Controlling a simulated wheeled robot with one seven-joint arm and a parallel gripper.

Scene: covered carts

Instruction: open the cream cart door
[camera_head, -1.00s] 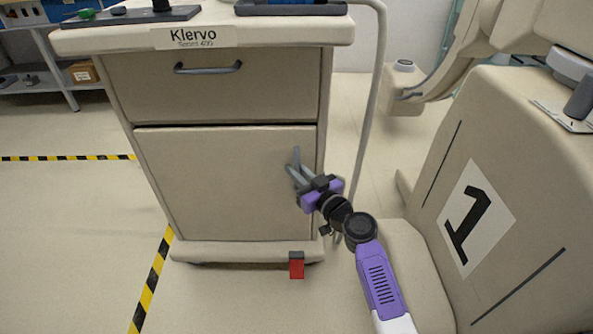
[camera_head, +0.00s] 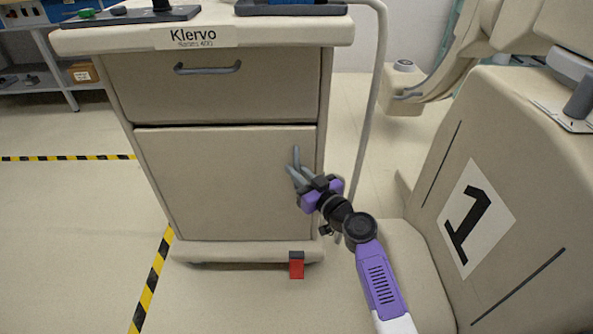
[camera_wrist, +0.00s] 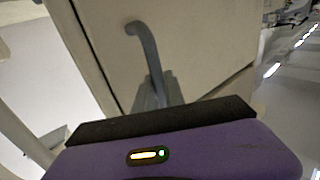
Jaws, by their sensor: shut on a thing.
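The cream cart door (camera_head: 220,185) is the large lower panel of the cart, below a drawer. It sits flush in its frame and looks closed. Its grey vertical handle (camera_head: 296,153) is near the door's right edge; the handle also shows in the wrist view (camera_wrist: 148,50) with its upper end bent toward the panel. My gripper (camera_head: 297,172) reaches in from the lower right and is shut on the handle's lower part. The handle's lower end is hidden by my gripper.
The drawer (camera_head: 215,85) above has its own grey handle (camera_head: 208,69). A red pedal (camera_head: 296,267) sticks out at the cart's base. A cream machine body marked 1 (camera_head: 500,200) stands close on the right. The floor left of the cart is open, with striped tape (camera_head: 152,282).

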